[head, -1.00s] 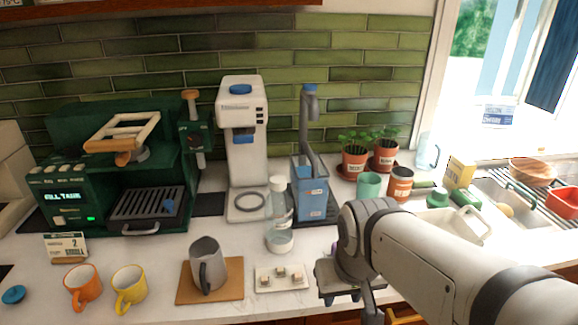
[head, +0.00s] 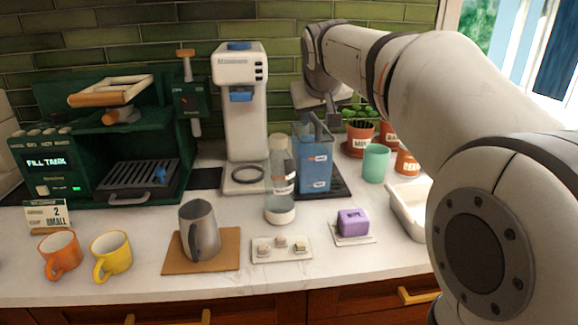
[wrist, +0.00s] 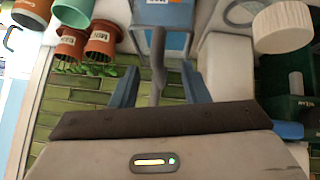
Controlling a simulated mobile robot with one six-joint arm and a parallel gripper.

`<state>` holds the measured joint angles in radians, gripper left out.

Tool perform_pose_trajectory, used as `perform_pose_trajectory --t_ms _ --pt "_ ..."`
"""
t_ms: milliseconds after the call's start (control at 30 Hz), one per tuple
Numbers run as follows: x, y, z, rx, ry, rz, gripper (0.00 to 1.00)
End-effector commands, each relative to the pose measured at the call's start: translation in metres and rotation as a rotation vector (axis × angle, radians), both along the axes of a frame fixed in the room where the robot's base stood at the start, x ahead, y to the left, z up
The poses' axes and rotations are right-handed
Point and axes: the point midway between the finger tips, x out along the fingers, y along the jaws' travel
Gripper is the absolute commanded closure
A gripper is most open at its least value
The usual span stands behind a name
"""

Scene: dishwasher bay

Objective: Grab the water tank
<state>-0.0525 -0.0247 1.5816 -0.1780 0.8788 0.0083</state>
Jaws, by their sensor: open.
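The water tank (head: 316,170) is a translucent blue box with small labels. It stands on a dark base on the counter, right of the clear bottle. My gripper (head: 333,117) is above the tank and close to its top, in front of the tiled wall. In the wrist view, the gripper (wrist: 159,78) is open, with one blue finger on each side of a grey curved bar. The labelled tank (wrist: 163,14) shows at the top edge there. I cannot tell whether the bar is the tank's handle or the tap behind it, or whether the fingers touch it.
The clear bottle (head: 281,185) stands close to the tank's left, before the white dispenser (head: 240,120). Potted plants (head: 361,135) and a teal cup (head: 375,162) are at its right. A purple block (head: 352,222) sits in front. The green coffee machine (head: 110,150) displays "FILL TANK".

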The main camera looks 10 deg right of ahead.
Motion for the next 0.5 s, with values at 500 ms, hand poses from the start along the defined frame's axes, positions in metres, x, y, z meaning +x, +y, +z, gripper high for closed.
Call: perform_pose_trajectory --t_ms 500 --pt "0.056 0.001 -0.003 -0.021 -0.077 0.007 0.59"
